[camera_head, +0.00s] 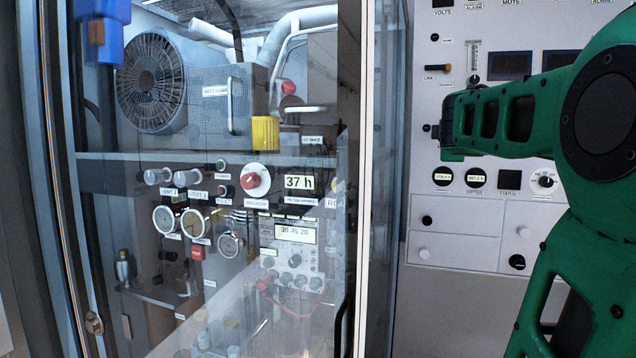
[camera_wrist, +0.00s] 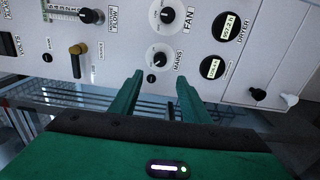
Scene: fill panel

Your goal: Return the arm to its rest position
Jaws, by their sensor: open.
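My gripper (camera_wrist: 158,88) shows in the wrist view with its two green fingers apart and nothing between them. It faces a pale control panel (camera_wrist: 205,62), which appears turned sideways there. The MAINS knob (camera_wrist: 161,57) and a small black button lie just beyond the fingertips in the picture; I see no contact. My green arm (camera_head: 520,115) reaches in from the right of the head view, bent, in front of the panel (camera_head: 520,215). The fingertips cannot be made out in the head view.
A glass-fronted cabinet (camera_head: 365,180) fills the left, with a fan (camera_head: 150,82), gauges and a red knob (camera_head: 250,181) behind the glass. The panel carries a lever (camera_wrist: 77,49), a FAN knob (camera_wrist: 167,15) and round dryer displays (camera_wrist: 227,26). Small drawers (camera_head: 455,249) sit low.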

